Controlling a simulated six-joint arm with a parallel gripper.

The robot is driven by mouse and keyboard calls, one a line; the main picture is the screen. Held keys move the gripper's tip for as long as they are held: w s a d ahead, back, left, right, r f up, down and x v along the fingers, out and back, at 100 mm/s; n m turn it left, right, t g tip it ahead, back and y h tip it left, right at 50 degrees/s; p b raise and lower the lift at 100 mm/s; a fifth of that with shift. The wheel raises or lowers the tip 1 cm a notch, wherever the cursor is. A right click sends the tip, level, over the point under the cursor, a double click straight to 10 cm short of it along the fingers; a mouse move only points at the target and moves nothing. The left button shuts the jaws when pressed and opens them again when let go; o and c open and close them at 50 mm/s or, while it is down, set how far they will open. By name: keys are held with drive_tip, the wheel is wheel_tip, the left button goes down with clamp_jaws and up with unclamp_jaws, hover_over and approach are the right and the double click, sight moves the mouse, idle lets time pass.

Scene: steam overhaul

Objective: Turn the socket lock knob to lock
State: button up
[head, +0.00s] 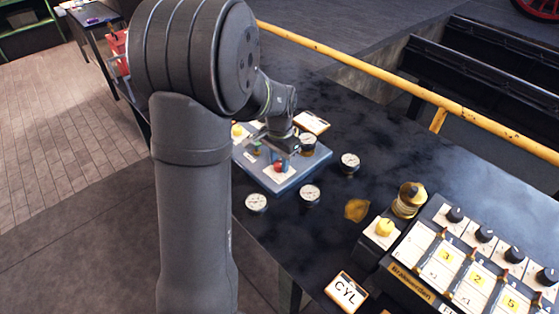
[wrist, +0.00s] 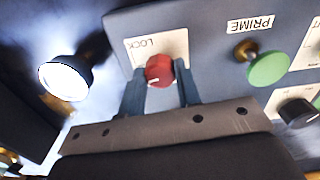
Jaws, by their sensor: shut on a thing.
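The socket lock knob (wrist: 159,70) is a small red knob with a white pointer mark, on a pale plate (wrist: 176,44) lettered LOCK in the wrist view.
In the wrist view a green PRIME knob (wrist: 268,66), a black knob (wrist: 297,112) and a round gauge (wrist: 66,77) are close by. In the head view, loose gauges (head: 309,195) surround the box. A yellow rail (head: 400,91) runs behind the table.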

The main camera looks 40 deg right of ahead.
sight(279, 164)
drive_tip(key=shift+m, duration=1.3)
drive_tip(key=o, duration=1)
drive_tip(key=shift+c, duration=0.2)
wheel_tip(279, 164, up, 18)
drive_tip(key=shift+f, duration=0.25)
